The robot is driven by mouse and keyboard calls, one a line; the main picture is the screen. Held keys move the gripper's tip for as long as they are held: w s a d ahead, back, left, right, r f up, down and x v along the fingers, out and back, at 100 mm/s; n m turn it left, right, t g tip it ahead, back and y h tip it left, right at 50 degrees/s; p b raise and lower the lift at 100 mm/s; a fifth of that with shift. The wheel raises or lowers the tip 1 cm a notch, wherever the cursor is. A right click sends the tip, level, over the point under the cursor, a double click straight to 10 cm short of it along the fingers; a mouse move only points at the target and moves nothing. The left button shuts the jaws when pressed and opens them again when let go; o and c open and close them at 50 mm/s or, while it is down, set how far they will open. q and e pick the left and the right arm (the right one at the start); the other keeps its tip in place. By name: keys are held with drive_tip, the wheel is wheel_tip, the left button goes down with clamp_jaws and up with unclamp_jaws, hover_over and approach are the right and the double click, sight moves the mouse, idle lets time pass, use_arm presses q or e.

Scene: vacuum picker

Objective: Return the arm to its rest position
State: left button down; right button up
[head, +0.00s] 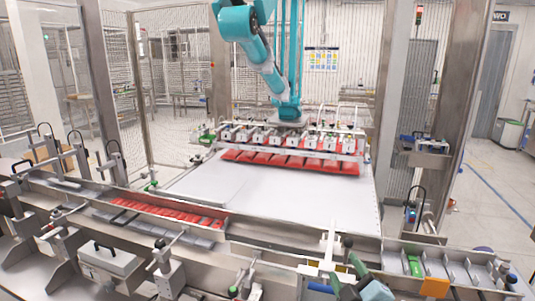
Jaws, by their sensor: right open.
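My right gripper (354,268) shows low in the head view, right of centre, at the near edge of the machine. It is open, and I see nothing between its fingers. Its outline is partly mixed with the fittings around it. My left gripper is not in view. The teal picker arm (262,55) hangs from above at the back centre, with its wide vacuum head (290,137) over a row of red packs (293,162). Whether the head touches the packs I cannot tell.
A pale flat belt (270,195) lies bare before the packs. A metal channel (290,240) with more red packs (170,212) crosses in front. Clamps and levers (165,262) crowd the near left. Steel posts (460,110) and mesh fencing stand around.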

drive_tip(key=s+d+f+m+g+h, duration=0.2)
drive_tip(key=s+f+m+g, duration=0.15)
drive_tip(key=s+f, duration=0.2)
drive_tip(key=s+d+f+m+g+h, duration=0.1)
drive_tip(key=s+d+f+m+g, duration=0.25)
drive_tip(key=s, duration=0.35)
drive_tip(key=s+a+f+m+g+y, duration=0.1)
drive_tip(key=s+f+g, duration=0.25)
drive_tip(key=s, duration=0.65)
drive_tip(key=s+f+m+g, duration=0.15)
drive_tip(key=s+g, duration=0.25)
drive_tip(key=s, duration=0.5)
wheel_tip(320, 180, down, 28)
drive_tip(key=b, duration=0.6)
drive_tip(key=s+d+f+g+b, duration=0.1)
drive_tip(key=s+f+b, duration=0.1)
drive_tip(key=s+f, duration=0.7)
drive_tip(key=s+d+f+g+b, duration=0.1)
drive_tip(key=s+d+f+b, duration=0.1)
drive_tip(key=s+f, duration=0.7)
wheel_tip(320, 180, down, 4)
drive_tip(key=shift+f+b, duration=0.25)
drive_tip(key=shift+b, duration=0.35)
drive_tip(key=shift+n, duration=0.25)
